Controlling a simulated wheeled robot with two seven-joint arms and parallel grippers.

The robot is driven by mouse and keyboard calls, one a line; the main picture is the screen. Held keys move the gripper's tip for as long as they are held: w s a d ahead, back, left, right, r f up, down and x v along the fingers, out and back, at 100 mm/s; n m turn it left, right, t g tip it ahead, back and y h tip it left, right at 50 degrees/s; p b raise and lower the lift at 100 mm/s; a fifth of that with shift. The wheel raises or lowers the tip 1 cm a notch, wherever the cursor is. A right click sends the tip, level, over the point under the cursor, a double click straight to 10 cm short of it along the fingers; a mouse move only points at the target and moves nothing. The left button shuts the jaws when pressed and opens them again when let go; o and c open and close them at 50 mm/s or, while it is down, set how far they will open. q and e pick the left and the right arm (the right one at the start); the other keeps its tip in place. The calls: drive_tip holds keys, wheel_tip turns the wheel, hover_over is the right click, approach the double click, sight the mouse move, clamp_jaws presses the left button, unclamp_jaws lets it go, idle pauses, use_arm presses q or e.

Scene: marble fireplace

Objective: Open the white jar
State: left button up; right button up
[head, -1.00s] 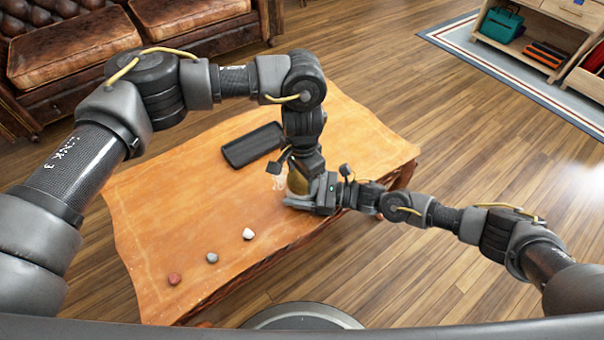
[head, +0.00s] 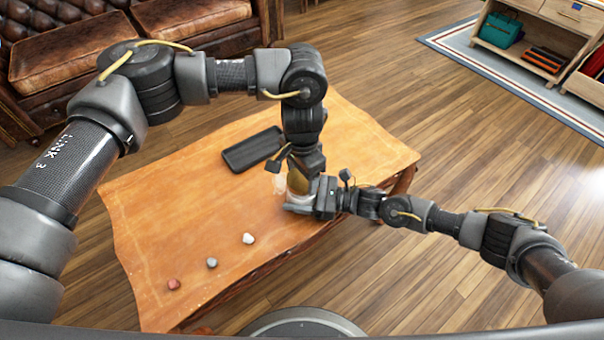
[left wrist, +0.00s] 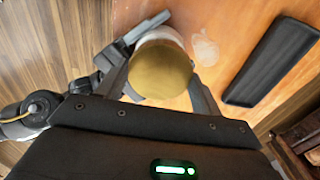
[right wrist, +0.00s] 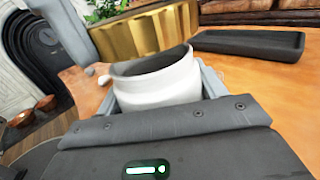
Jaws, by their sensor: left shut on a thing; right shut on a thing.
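The white jar (right wrist: 158,88) stands upright with its mouth uncovered in the right wrist view. My right gripper (head: 297,205) is shut around its body from the right. The ribbed gold lid (right wrist: 150,35) is off the rim, above the jar and slightly tilted in that view. My left gripper (head: 298,172) comes down from above and is shut on the lid. In the left wrist view the lid's round top (left wrist: 160,70) sits between the fingers and covers most of the jar (left wrist: 152,38). In the head view the grippers hide most of the jar.
A black tray (head: 252,149) lies on the orange-covered table (head: 165,215), behind and left of the jar. A reddish stone (head: 173,284), a grey one (head: 212,263) and a white one (head: 248,239) lie near the front edge. The table's left part is clear.

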sight(302, 178)
use_arm(q)
drive_tip(key=shift+r, duration=2)
use_arm(e)
drive_tip(key=o, duration=1.9)
drive_tip(key=shift+o, duration=0.2)
use_arm(q)
drive_tip(key=shift+r, duration=0.15)
use_arm(e)
drive_tip(key=d, duration=0.4)
drive_tip(key=s+d, duration=0.1)
drive_tip(key=d, duration=0.3)
drive_tip(key=s+d, duration=0.1)
drive_tip(key=d, duration=0.3)
